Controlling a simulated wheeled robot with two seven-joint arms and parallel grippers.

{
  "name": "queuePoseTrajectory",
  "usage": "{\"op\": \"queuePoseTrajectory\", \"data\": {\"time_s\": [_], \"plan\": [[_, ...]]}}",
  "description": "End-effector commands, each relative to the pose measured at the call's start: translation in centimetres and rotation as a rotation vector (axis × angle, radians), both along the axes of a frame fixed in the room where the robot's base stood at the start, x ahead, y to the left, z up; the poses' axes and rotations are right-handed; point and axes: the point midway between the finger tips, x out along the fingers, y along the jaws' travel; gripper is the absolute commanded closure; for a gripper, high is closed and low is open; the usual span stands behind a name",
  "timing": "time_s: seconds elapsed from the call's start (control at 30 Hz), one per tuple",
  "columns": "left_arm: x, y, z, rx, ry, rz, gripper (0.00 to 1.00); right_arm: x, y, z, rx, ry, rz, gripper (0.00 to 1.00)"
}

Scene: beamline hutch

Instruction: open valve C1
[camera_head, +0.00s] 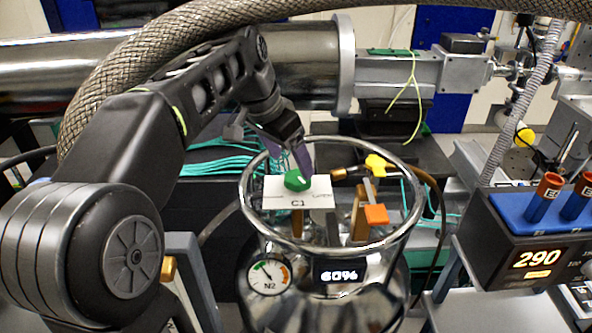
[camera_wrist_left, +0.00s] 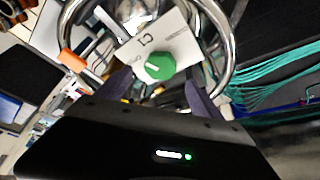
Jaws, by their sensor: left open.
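Valve C1 is a green round knob (camera_head: 297,180) with a white pointer mark, on a white plate (camera_head: 283,196) labelled C1. It sits inside the metal ring on top of a shiny dewar (camera_head: 340,300). The green knob also shows in the left wrist view (camera_wrist_left: 159,66), just beyond the fingers and between their lines. My left gripper (camera_head: 292,160) is just behind and above the knob in the head view, its fingers pointing down. In the left wrist view its two purple-grey fingers (camera_wrist_left: 158,92) are spread apart with nothing between them. Contact with the knob cannot be told.
The dewar's metal ring (camera_head: 247,212) surrounds the valve area. A yellow valve handle (camera_head: 376,163) and an orange block (camera_head: 376,214) stand right of the plate. A gauge marked N2 (camera_head: 269,276) is on the front. A controller showing 290 (camera_head: 538,258) stands right. A braided hose (camera_head: 110,75) arches over my arm.

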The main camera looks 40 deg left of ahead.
Motion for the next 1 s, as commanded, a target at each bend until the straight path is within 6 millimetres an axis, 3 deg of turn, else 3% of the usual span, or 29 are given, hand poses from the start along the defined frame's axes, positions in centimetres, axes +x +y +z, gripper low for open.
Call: {"op": "queuePoseTrajectory", "data": {"time_s": [0.3, 0.67, 1.0], "plan": [[1.7, -0.3, -4.2, -0.002, 0.002, 0.002, 0.24, 0.0, -0.1, 0.9, -0.002, 0.004, -0.001, 1.00], [2.0, -0.3, -4.9, 0.000, -0.001, 0.001, 0.24, 0.0, -0.1, 0.9, -0.003, 0.004, -0.001, 1.00], [2.0, -0.3, -4.8, 0.000, -0.001, 0.001, 0.51, 0.0, -0.1, 0.9, -0.002, 0.004, -0.001, 1.00]]}}
